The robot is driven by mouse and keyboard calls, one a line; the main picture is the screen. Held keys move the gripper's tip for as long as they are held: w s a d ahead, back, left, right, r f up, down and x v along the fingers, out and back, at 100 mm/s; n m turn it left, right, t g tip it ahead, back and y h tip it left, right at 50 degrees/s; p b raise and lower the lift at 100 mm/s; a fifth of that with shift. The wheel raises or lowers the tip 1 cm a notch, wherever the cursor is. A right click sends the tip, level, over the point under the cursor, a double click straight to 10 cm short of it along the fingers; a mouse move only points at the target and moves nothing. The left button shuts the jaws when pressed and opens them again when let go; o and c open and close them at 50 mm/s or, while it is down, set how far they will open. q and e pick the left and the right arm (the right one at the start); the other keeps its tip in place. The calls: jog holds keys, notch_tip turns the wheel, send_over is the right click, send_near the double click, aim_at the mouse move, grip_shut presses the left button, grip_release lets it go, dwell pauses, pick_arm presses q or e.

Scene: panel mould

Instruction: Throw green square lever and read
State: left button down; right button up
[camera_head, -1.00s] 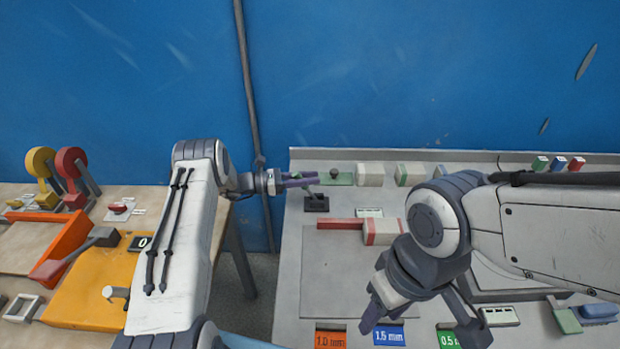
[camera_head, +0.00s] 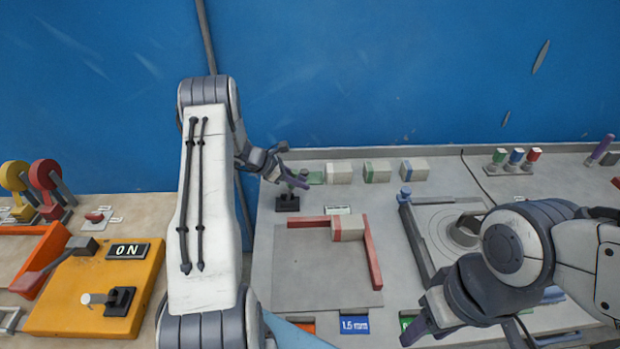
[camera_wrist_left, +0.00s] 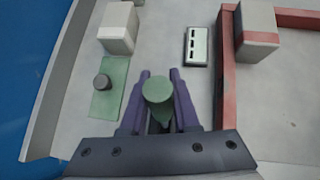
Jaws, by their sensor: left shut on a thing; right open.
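My left gripper (camera_head: 296,181) is at the small lever on a black base (camera_head: 287,203), left of the grey work surface's parts. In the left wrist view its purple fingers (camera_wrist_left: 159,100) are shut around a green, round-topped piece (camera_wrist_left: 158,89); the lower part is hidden. The square shape is not clear. A green plate (camera_wrist_left: 108,88) with a grey knob lies beside it. A black display (camera_head: 128,251) on the yellow panel reads "ON". A white plate with dark slots (camera_wrist_left: 197,46) carries no readable text. My right gripper (camera_head: 462,332) is open and empty, partly cut off at the bottom.
Red-edged bars (camera_head: 373,255) and a pale block (camera_head: 348,228) frame a flat grey plate (camera_head: 315,275). Pale blocks (camera_head: 376,172) stand along the back. A grey fixture (camera_head: 450,235) is near my right arm. A yellow panel (camera_head: 90,300) is at left.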

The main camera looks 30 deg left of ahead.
aim_at(295, 171)
pick_arm(q)
jog(key=shift+w+d+f+g+y+p, duration=0.3)
jog(key=shift+d+g+y, duration=0.1)
jog(key=shift+y, duration=0.15)
jog(key=shift+w+d+f+g+y+p, duration=0.2)
jog(key=shift+d+g+y+p, duration=0.15)
jog(key=shift+y, duration=0.2)
jog(key=shift+w+d+f+g+y, duration=0.1)
jog(key=shift+d+f+g+y, duration=0.15)
jog(key=shift+f+y, duration=0.15)
jog(key=c, duration=0.7)
grip_release()
jog(key=shift+o, duration=0.2)
jog(key=b+v, duration=0.2)
jog(key=v, duration=0.8)
jog(key=shift+r, duration=0.2)
